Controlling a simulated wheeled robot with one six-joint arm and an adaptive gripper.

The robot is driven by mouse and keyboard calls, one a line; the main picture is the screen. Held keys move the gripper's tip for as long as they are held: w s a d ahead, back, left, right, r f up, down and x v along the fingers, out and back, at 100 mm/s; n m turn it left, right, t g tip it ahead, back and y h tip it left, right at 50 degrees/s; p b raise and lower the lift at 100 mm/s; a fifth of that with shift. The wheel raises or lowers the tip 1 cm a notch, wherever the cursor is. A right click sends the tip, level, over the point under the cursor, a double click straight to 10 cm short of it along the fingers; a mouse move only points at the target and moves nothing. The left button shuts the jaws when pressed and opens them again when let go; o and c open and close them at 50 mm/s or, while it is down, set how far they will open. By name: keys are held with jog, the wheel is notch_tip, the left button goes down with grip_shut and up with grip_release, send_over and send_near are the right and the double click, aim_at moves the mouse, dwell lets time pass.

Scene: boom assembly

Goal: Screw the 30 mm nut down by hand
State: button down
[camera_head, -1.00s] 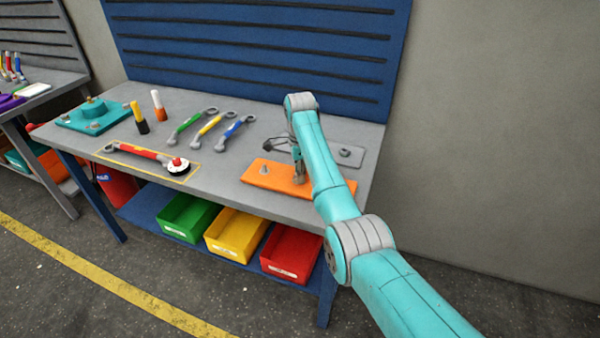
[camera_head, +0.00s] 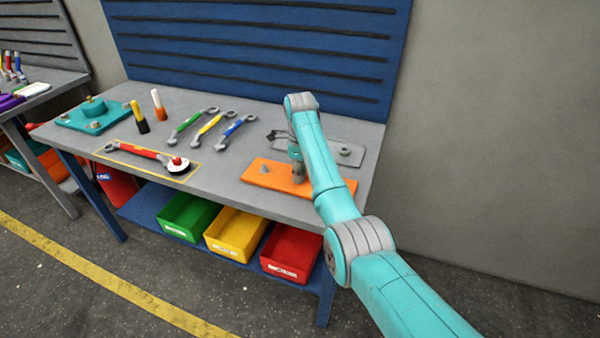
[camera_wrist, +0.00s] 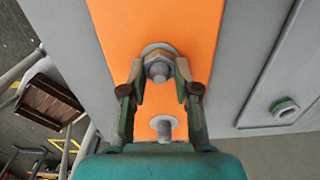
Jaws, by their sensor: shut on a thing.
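The 30 mm nut (camera_wrist: 158,69) is a grey hex nut with a round washer under it on the orange plate (camera_wrist: 117,30). In the wrist view my gripper (camera_wrist: 161,72) has a fingertip on each side of the nut and is shut on it. A bare grey stud (camera_wrist: 164,126) stands nearer the palm, seen between the fingers. In the head view my gripper (camera_head: 297,168) points down at the orange plate (camera_head: 256,178), and the arm covers its right part. A grey fastener (camera_head: 264,169) shows to the left of my gripper. Thread depth cannot be seen.
A grey plate (camera_head: 325,147) with a nut (camera_wrist: 284,107) lies behind the orange one. Several wrenches (camera_head: 208,124) and a red torque wrench (camera_head: 140,151) lie to the left. A blue slatted panel (camera_head: 250,50) rises behind. Coloured bins (camera_head: 236,235) sit below the bench.

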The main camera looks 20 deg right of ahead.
jog(key=m, duration=0.5)
jog(key=shift+a+m, duration=0.15)
jog(key=shift+m, duration=0.25)
jog(key=c, duration=1.1)
grip_release()
jog(key=shift+o, duration=0.2)
